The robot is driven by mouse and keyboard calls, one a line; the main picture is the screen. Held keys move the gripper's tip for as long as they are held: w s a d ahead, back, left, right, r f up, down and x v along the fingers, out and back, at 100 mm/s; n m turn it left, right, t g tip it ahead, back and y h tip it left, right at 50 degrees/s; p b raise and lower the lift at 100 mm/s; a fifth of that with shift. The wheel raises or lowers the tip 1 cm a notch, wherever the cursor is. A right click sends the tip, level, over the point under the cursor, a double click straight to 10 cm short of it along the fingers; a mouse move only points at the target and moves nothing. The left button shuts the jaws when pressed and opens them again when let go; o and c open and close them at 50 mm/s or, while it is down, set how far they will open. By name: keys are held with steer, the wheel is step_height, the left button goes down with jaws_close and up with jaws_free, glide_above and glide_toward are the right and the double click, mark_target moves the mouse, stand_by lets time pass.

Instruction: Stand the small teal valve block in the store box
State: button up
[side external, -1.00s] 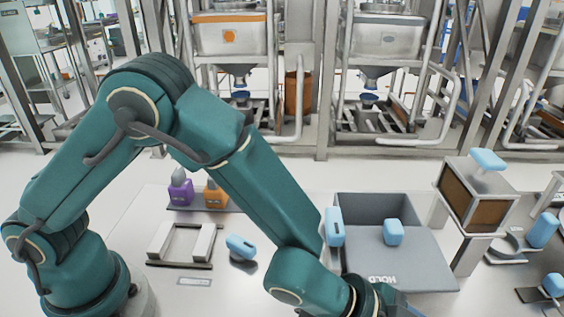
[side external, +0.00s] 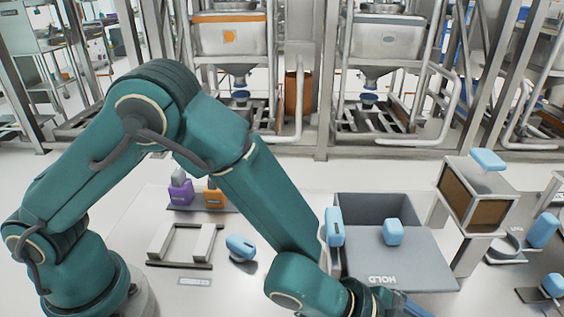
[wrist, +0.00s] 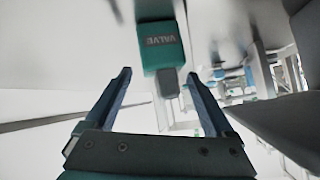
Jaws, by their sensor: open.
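The teal valve block (wrist: 162,48), with lettering that looks like an upside-down "VALVE", shows in the wrist view just beyond my fingertips. Its narrow grey stem (wrist: 168,84) points toward the space between my fingers. My gripper (wrist: 157,75) is open, with no contact on the block visible. In the side view only a bit of my gripper shows at the bottom edge, and I cannot make out the teal block there. A grey open box (side external: 375,208) marked "HOLD" stands right of my forearm; no label reading "store" is legible.
Purple (side external: 181,192) and orange (side external: 214,196) items stand behind a pale frame (side external: 181,243).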

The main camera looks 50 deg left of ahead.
steer(key=v, duration=1.1)
steer(key=shift+r, duration=0.2)
steer(key=shift+s+a+r, duration=0.15)
steer(key=shift+s+a, duration=0.15)
steer(key=shift+a, duration=0.05)
steer(key=c, duration=0.4)
steer(key=shift+c, duration=0.2)
